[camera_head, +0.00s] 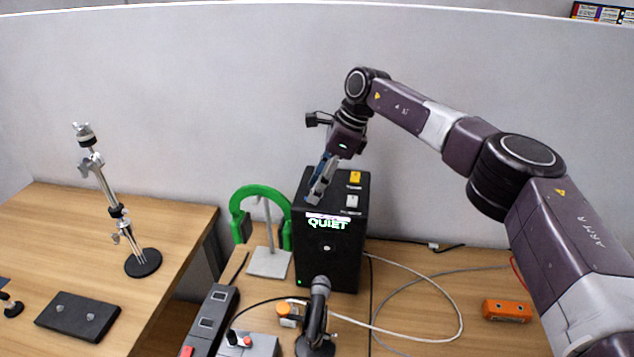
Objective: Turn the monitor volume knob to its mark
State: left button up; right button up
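The monitor is most likely the black upright box (345,262) on the right-hand wooden table, with a lit green "QUIET" sign near the top of its front. Its top carries a yellow switch (355,177) and a white switch (351,201). My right gripper (318,190) points down at the left part of the box's top. Its fingers cover that spot, so no volume knob or mark can be made out there. I cannot tell whether the fingers touch anything or how far apart they are. My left gripper is not in view.
Green headphones (245,195) hang on a stand left of the box. A microphone (318,305), an orange-topped device (283,308) and a grey control box (253,343) stand in front. Loose cables (455,305) and an orange block (507,310) lie right. A grey partition (230,90) stands behind.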

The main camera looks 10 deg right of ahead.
grip_shut()
dwell(0.3)
